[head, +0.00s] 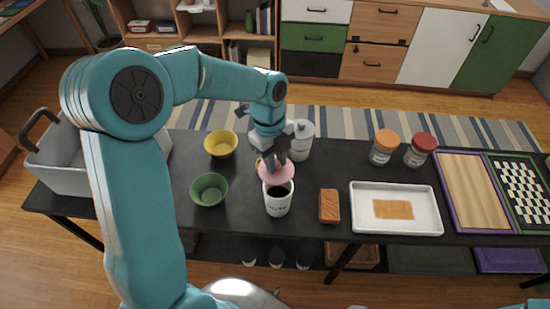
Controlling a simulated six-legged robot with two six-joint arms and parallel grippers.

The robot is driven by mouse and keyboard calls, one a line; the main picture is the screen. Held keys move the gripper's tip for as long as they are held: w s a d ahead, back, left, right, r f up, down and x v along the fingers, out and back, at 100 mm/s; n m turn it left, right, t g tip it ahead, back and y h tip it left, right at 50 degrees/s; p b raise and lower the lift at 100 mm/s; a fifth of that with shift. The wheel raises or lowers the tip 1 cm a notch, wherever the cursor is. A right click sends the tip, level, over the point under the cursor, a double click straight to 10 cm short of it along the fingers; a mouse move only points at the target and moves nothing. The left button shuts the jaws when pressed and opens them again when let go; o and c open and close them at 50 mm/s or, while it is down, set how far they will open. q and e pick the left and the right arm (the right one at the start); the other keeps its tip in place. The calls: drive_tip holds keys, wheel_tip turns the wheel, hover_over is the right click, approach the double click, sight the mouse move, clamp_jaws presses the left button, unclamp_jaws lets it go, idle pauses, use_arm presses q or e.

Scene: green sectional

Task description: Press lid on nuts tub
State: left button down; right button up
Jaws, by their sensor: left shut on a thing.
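The nuts tub (278,207) is a white, upright cup with dark print on its side and a dark open top. It stands near the front edge of the black table. A pink lid (277,174) is just above and behind the tub's mouth, and the dark opening shows below it. My left gripper (272,158) is shut on the lid from above. The lid looks apart from the rim, but I cannot tell the exact gap. My right gripper is not in view.
A yellow bowl (220,144) and a green bowl (209,190) stand left of the tub. A white canister (301,143) is behind it. A brown block (329,206) and a white tray (396,222) lie to the right. Two jars (384,147) stand farther back.

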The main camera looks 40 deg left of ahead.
sight(278, 172)
use_arm(q)
drive_tip(key=shift+w+d+f+b, duration=0.2)
drive_tip(key=shift+d+f+b, duration=0.15)
drive_tip(key=shift+f, duration=0.3)
wheel_tip(278, 172, down, 4)
drive_tip(key=b, duration=0.3)
drive_tip(key=shift+a+r, duration=0.1)
drive_tip(key=shift+r, duration=0.1)
drive_tip(key=shift+f+b, duration=0.45)
drive_tip(key=shift+f, duration=0.4)
drive_tip(key=shift+f+b, duration=0.4)
drive_tip(key=shift+f, duration=0.05)
idle(1.2)
idle(0.3)
drive_tip(key=shift+c, duration=1.8)
unclamp_jaws()
